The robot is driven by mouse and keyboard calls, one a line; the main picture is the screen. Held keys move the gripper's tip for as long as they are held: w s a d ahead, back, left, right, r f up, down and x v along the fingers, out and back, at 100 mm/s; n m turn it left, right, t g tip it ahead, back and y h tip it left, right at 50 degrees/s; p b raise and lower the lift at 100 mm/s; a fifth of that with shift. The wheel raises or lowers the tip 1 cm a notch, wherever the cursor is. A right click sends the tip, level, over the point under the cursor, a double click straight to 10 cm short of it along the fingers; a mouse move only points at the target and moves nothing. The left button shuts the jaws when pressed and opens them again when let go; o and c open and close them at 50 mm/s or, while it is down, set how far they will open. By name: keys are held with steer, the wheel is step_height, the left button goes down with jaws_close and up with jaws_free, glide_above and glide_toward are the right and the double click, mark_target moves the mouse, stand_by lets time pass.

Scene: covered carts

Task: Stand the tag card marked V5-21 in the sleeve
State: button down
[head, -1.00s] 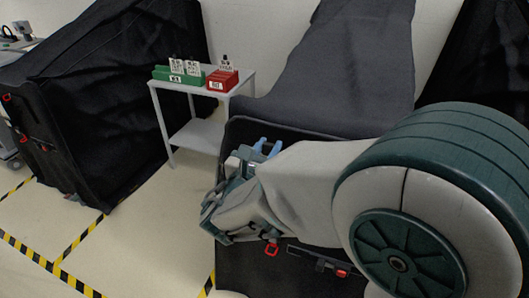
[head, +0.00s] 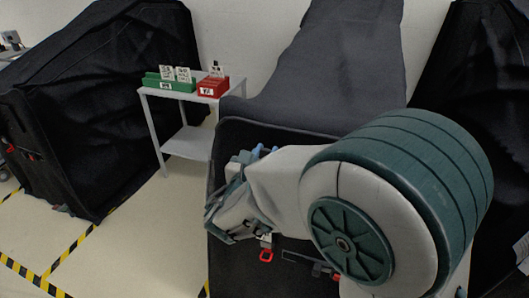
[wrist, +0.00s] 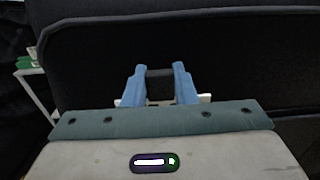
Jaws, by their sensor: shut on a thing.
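My gripper (head: 262,151) is in front of the near covered cart; the arm hides part of that cart. In the wrist view its two blue fingers (wrist: 160,82) are closed on a dark block, with white edges showing on both sides below. This looks like a tag card (wrist: 205,98) held by a dark grip, but its face and marking are hidden. I cannot identify the sleeve.
The grey side table (head: 222,83) stands against the wall between two black covered carts, the left one (head: 100,110) and the near one (head: 240,128). A red ring (head: 266,256) hangs on the near cart. Taped floor (head: 130,240) is open at lower left.

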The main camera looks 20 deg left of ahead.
step_height(320, 180, down, 7)
steer(key=b, duration=0.6)
steer(key=shift+f, duration=0.15)
stand_by(0.6)
steer(key=shift+f+b, duration=1)
steer(key=shift+f, duration=0.05)
steer(key=c, duration=1.1)
jaws_free()
steer(key=s+a+b, duration=0.1)
steer(key=s, duration=1.3)
